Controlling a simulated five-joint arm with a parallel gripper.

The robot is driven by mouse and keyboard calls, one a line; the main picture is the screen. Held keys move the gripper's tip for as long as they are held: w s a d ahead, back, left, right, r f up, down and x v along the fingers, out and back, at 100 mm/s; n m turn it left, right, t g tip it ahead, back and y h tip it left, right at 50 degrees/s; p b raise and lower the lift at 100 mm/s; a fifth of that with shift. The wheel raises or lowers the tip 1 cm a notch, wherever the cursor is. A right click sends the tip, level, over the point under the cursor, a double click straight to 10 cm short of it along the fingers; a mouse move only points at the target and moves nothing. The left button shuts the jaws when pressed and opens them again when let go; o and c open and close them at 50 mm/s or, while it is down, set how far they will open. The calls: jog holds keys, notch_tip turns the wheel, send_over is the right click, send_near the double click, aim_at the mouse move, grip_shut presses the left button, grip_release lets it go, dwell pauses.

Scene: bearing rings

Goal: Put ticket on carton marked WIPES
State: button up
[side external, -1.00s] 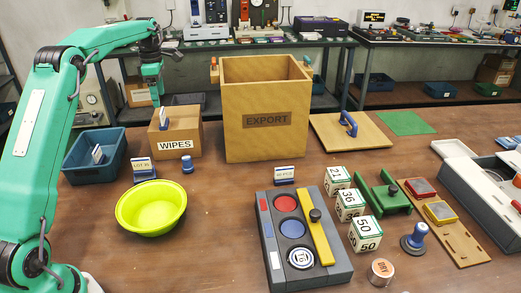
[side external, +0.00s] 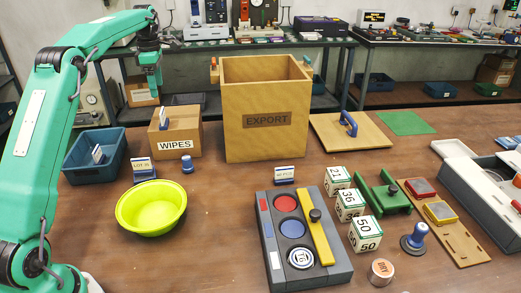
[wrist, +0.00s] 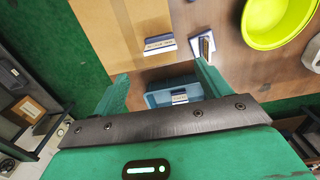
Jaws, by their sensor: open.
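The carton marked WIPES (side external: 185,134) stands at the left of the table, left of the EXPORT box. A small white ticket with a blue base (side external: 163,119) stands upright on its top; in the wrist view the ticket (wrist: 160,43) shows near the carton's edge. My gripper (side external: 155,86) is above the carton, apart from the ticket. In the wrist view its two green fingers are spread with nothing between them.
A blue bin (side external: 75,167) left of the carton holds another ticket (side external: 98,154). A LOT ticket (side external: 141,166), a small blue knob (side external: 187,164) and a lime bowl (side external: 151,222) are in front. The tall EXPORT box (side external: 265,142) stands right of the carton.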

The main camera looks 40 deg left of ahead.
jog(key=s+d+r+m+t, duration=0.1)
jog(key=s+d+r+m, duration=0.3)
jog(key=s+d+m, duration=0.4)
jog(key=s+d+r+m+t, duration=0.2)
jog(key=s+d+r+m, duration=0.3)
jog(key=d, duration=0.5)
jog(key=s+d+f+m+t, duration=0.1)
jog(key=s+d+f+m, duration=0.3)
jog(key=s+m, duration=0.3)
jog(key=s+d+f+m+t, duration=0.1)
jog(key=s+d+f+m, duration=0.4)
jog(key=s, duration=0.4)
jog(key=shift+s+d+m+t, duration=0.3)
jog(key=shift+d+m, duration=0.55)
jog(key=shift+m, duration=0.15)
